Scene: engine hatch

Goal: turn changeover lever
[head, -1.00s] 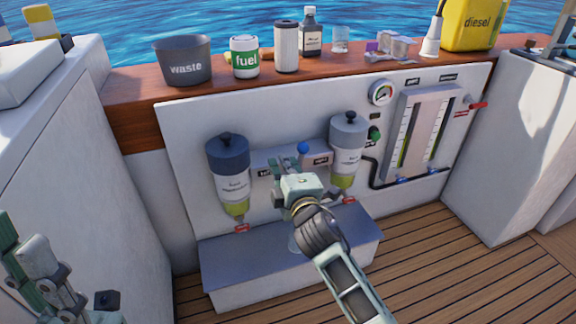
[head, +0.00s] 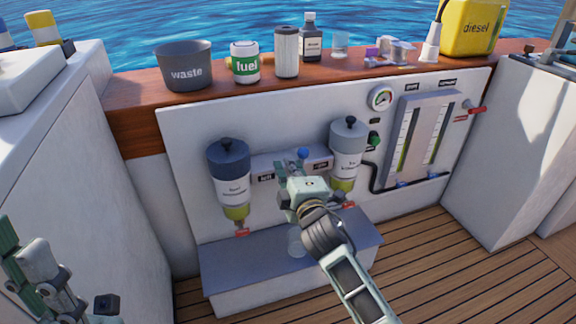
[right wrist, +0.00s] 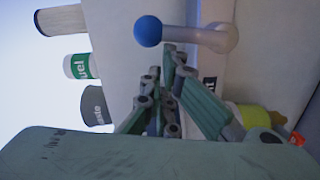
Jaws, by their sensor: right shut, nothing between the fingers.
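The changeover lever (head: 303,153) has a blue ball knob and sits on the grey plate between two filter housings. In the right wrist view the knob (right wrist: 148,31) stands at the end of a pale arm (right wrist: 190,35) running to a rounded pivot (right wrist: 226,38). My right gripper (head: 291,157) is shut and empty, just left of the knob in the head view. In the wrist view its fingertips (right wrist: 173,52) are close to the lever arm; contact cannot be told. It hides part of the plate. My left gripper (head: 38,262) shows partly at the lower left.
The left filter housing (head: 231,180) and right filter housing (head: 347,155) flank the lever. A grey step (head: 230,265) juts out below. A waste bucket (head: 184,70), fuel can (head: 245,65) and bottles stand on the wooden ledge above. A gauge (head: 380,97) is at right.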

